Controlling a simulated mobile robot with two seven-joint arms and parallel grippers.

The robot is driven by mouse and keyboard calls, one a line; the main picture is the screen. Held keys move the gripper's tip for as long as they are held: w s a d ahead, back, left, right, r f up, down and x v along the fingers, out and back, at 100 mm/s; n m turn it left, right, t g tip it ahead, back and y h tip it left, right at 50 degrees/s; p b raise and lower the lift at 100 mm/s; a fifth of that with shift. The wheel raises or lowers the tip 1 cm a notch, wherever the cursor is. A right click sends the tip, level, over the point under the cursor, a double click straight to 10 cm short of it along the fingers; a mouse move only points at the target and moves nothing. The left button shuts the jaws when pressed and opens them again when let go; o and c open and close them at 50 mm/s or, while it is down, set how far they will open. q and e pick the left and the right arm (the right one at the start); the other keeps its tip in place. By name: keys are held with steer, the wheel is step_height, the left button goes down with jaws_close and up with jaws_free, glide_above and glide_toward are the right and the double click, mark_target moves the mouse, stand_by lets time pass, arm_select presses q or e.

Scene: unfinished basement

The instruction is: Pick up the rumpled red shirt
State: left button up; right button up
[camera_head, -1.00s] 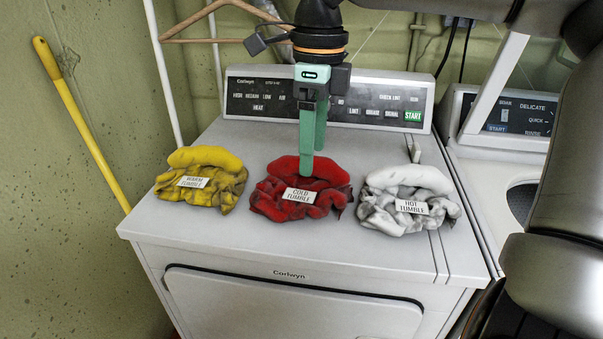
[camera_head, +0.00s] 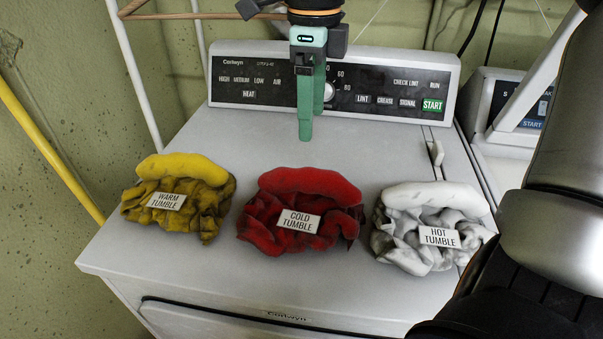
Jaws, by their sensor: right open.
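The rumpled red shirt (camera_head: 285,236) lies bunched on the white dryer top (camera_head: 240,150), between a yellow garment and a white one. A label reading "COLD TUMBLE" (camera_head: 298,221) rests on its front. My right gripper (camera_head: 308,132) comes down from the top of the picture with green fingers, open and empty. Its fingers are seen almost edge-on, one overlapping the other, so the gap hardly shows. In the picture its tips are above the red shirt's far edge, apart from it, in front of the control panel. My left gripper is not in view.
A yellow garment (camera_head: 196,200) labelled "WARM TUMBLE" lies left and a white garment (camera_head: 432,205) labelled "HOT TUMBLE" lies right. The control panel (camera_head: 335,90) rises at the back. A yellow pole (camera_head: 50,150) leans at left. My dark arm link fills the right side.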

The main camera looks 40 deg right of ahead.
glide_above(312, 170)
steer(key=f, duration=0.6)
steer(key=shift+s+a, duration=0.2)
steer(key=shift+a, duration=0.15)
steer(key=f, duration=0.5)
steer(key=shift+w+d+f, duration=0.15)
steer(key=shift+d, duration=0.15)
jaws_close()
stand_by(0.5)
